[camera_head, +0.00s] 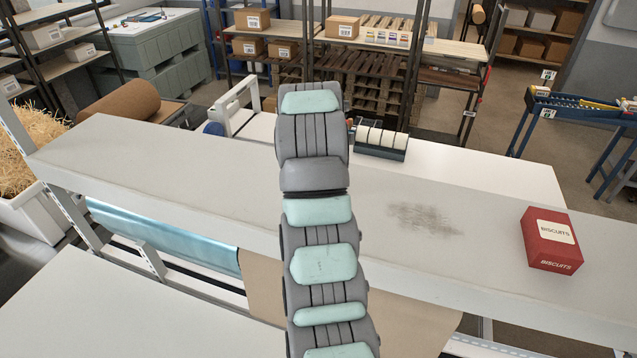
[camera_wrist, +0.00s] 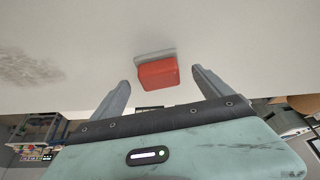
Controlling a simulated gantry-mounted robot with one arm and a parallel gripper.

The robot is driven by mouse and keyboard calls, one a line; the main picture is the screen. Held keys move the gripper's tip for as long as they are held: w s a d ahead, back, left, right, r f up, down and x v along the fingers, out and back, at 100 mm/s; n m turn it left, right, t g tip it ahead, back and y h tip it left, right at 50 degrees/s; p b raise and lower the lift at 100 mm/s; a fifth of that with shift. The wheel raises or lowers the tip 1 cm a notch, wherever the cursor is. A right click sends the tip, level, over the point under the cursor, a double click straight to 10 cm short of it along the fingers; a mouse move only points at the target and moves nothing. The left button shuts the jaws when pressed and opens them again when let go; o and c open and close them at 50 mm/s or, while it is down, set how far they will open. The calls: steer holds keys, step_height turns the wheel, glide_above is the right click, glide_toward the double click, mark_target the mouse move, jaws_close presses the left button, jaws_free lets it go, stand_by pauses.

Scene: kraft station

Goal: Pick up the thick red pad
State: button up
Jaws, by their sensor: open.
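The thick red pad (camera_wrist: 158,75) shows in the wrist view as a red block with a grey layer along its upper edge. It rests on the pale shelf surface. My gripper (camera_wrist: 161,78) is open, with one finger to the left of the pad and one to the right in the picture. Gaps show between the pad and both fingers, and nothing is held. I cannot tell whether the fingertips are level with the pad. In the head view, the pad and my gripper are not visible, and my arm covers the middle of the shelf.
The long grey shelf (camera_head: 160,158) runs across the head view. A dark smudge (camera_head: 425,218) marks it right of my arm; it also shows in the wrist view (camera_wrist: 30,68). The shelf's left part is clear.

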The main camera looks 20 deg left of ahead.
steer(key=shift+p+x, duration=0.35)
steer(key=shift+x, duration=0.8)
steer(key=shift+c, duration=0.6)
steer(key=c, duration=1.4)
